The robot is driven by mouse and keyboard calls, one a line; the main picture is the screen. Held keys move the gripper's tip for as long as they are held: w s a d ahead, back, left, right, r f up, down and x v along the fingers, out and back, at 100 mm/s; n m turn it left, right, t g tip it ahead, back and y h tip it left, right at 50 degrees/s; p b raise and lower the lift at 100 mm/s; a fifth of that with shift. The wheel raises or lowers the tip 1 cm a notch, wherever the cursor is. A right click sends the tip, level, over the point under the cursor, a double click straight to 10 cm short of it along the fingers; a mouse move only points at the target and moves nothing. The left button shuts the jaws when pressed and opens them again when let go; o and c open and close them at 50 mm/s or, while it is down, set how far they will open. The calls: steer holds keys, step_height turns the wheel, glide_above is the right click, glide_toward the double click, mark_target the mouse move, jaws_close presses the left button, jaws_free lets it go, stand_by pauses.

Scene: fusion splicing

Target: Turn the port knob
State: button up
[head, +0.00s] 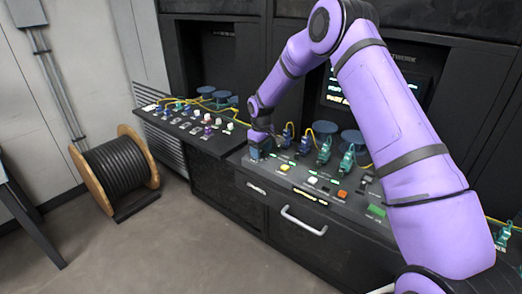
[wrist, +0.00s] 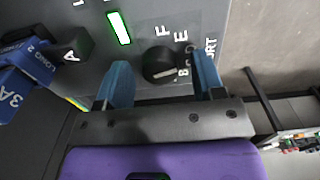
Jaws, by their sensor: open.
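The port knob (wrist: 161,65) is a round black dial with a pale pointer line on the grey panel, in the middle of the wrist view. White letters F, E and B and a partly hidden word ending in "ORT" are printed beside it. My gripper (wrist: 161,62) is open, with one blue finger on each side of the knob. A gap shows at the left finger; the right finger is closer, and I cannot tell whether it touches. In the head view my gripper (head: 259,146) is low over the left end of the console, and the knob is hidden there.
A blue connector (wrist: 28,62) marked 3A and a small black block marked A lie left of the fingers in the wrist view. A lit green indicator (wrist: 118,27) is nearby. Coloured buttons, connectors and spools stand along the console (head: 268,171). A cable drum (head: 115,172) stands on the floor.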

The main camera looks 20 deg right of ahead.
step_height(320, 180, up, 11)
stand_by(0.4)
